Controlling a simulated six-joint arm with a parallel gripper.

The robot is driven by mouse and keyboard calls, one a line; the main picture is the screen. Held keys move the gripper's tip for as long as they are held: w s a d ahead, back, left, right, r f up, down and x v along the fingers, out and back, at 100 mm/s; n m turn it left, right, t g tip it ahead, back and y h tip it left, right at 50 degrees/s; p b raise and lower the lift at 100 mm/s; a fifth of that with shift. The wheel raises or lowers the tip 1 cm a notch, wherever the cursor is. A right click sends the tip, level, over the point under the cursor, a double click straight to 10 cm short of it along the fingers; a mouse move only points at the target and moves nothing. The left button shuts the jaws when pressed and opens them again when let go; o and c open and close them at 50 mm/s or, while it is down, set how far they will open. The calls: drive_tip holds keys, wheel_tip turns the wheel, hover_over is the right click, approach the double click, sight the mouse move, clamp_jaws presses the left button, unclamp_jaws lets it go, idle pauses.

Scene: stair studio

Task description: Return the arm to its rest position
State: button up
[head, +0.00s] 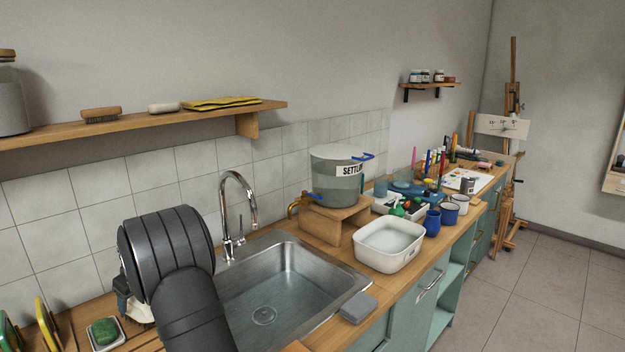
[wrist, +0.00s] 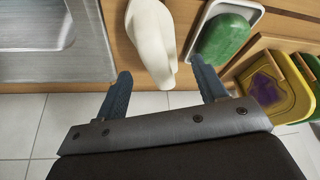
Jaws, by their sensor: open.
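My arm (head: 170,255), black and ribbed, rises at the lower left in the head view, over the left side of the sink. My gripper (wrist: 160,68) shows in the wrist view with its two dark blue fingers spread wide. A cream-white rounded object (wrist: 150,35) lies at the counter edge, beyond and partly between the fingertips. I see no finger closed on it, and cannot tell if one touches it. In the head view the fingers are mostly hidden by my arm.
The steel sink (head: 285,285) is beside my arm. A green soap (head: 104,331) in a white dish and yellow-edged items (head: 45,320) stand to the left. A wall shelf (head: 150,122) runs above. A white basin (head: 388,245) and a labelled tank (head: 338,180) stand to the right.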

drive_tip(key=v, duration=0.7)
drive_tip(key=shift+f, duration=0.25)
drive_tip(key=x, duration=1.1)
drive_tip(key=shift+a, duration=0.1)
wheel_tip(320, 180, up, 4)
drive_tip(key=shift+f, duration=0.1)
drive_tip(key=w+d+r, duration=0.2)
drive_tip(key=d+r, duration=0.5)
drive_tip(key=d, duration=0.4)
drive_tip(key=d+f+m+t, duration=0.1)
drive_tip(key=d+m, duration=0.4)
drive_tip(key=d, duration=0.7)
drive_tip(key=d+f+m+t+h, duration=0.1)
drive_tip(key=d+m, duration=0.4)
drive_tip(key=d, duration=0.8)
drive_tip(key=d+f+m+t+h, duration=0.1)
drive_tip(key=d+f+m, duration=0.3)
drive_tip(key=d, duration=0.9)
drive_tip(key=shift+s+d+f+m+t, duration=0.15)
drive_tip(key=shift+f+m+t, duration=0.25)
drive_tip(key=shift+m+t, duration=0.5)
drive_tip(key=w+a+r, duration=0.1)
drive_tip(key=w+a, duration=0.4)
drive_tip(key=shift+w+r, duration=0.25)
drive_tip(key=shift+r, duration=0.15)
